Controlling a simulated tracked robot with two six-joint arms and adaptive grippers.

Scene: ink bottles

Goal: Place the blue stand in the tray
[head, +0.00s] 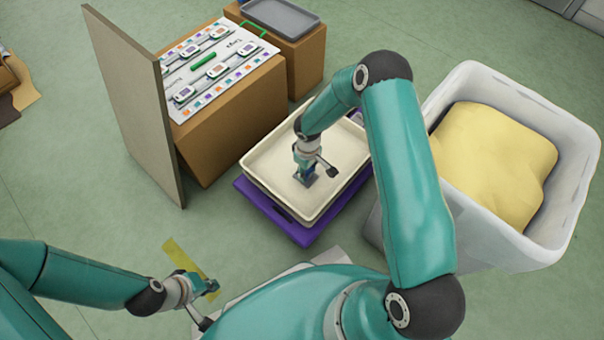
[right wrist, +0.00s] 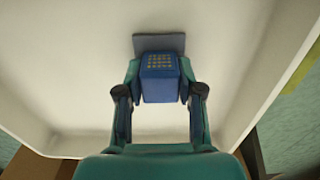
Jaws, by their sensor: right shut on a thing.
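The cream tray (head: 262,165) lies in the middle of the head view, on top of a purple tray-like base (head: 290,228). My right gripper (head: 308,172) reaches down inside the cream tray. In the right wrist view its fingers (right wrist: 160,100) are shut on the blue stand (right wrist: 160,80), one on each side. The stand shows a dotted face and a grey-blue plate at its far end. It is over the tray floor; I cannot tell whether it touches. My left gripper (head: 208,288) is at the lower left, away from the tray, and its opening is too small to judge.
A white bin (head: 485,225) with yellow cloth-like filling stands right of the tray. A cardboard box (head: 235,120) bearing a printed board stands behind left, beside an upright panel (head: 140,100). A grey tray (head: 280,17) sits on another box. A yellow strip (head: 185,255) is near my left gripper.

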